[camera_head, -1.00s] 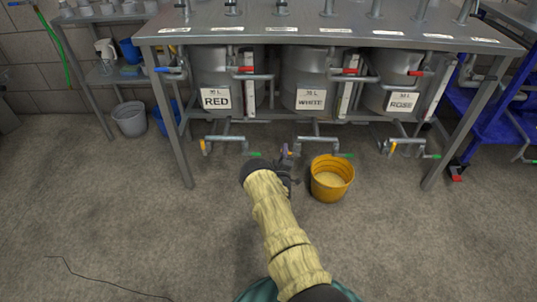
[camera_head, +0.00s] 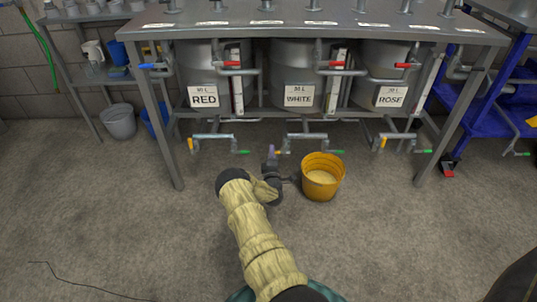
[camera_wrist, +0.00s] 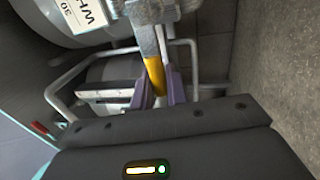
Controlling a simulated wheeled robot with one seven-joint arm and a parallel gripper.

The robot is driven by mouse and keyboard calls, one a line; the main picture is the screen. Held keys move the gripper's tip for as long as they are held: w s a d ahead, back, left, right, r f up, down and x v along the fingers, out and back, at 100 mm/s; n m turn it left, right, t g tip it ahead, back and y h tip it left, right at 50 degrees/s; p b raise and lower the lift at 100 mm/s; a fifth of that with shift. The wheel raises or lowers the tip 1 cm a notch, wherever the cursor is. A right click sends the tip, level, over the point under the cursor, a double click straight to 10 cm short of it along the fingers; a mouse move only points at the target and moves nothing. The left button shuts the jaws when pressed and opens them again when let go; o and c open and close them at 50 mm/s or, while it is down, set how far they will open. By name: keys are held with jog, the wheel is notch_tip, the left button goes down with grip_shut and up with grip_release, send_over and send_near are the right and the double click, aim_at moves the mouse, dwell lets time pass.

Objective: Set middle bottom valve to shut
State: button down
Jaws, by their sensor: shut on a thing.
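The middle bottom valve sits on the grey drain pipe (camera_head: 306,136) below the tank labelled WHITE (camera_head: 299,95). In the wrist view its yellow handle (camera_wrist: 155,76) extends from the grey valve body (camera_wrist: 148,38), between the purple fingers of my gripper (camera_wrist: 159,88). The fingers are shut on the handle. In the head view my gripper (camera_head: 273,157) is at the left end of this pipe, and it largely hides the yellow handle. A green-tipped part (camera_head: 336,151) shows at the pipe's right end.
A yellow bucket (camera_head: 323,178) stands on the floor just right of my gripper. Similar valves hang under the RED (camera_head: 203,96) and ROSE (camera_head: 390,96) tanks. A table leg (camera_head: 161,130) stands to the left. The floor in front is mostly clear.

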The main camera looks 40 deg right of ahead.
jog(key=shift+s+f, duration=0.2)
jog(key=shift+f, duration=0.1)
jog(key=c, duration=1.5)
grip_release()
jog(key=shift+w+r, duration=0.1)
jog(key=shift+r, duration=0.05)
jog(key=shift+a, duration=0.1)
jog(key=p+v, duration=0.7)
jog(key=v, duration=1)
jog(key=shift+s, duration=0.25)
jog(key=shift+p, duration=0.3)
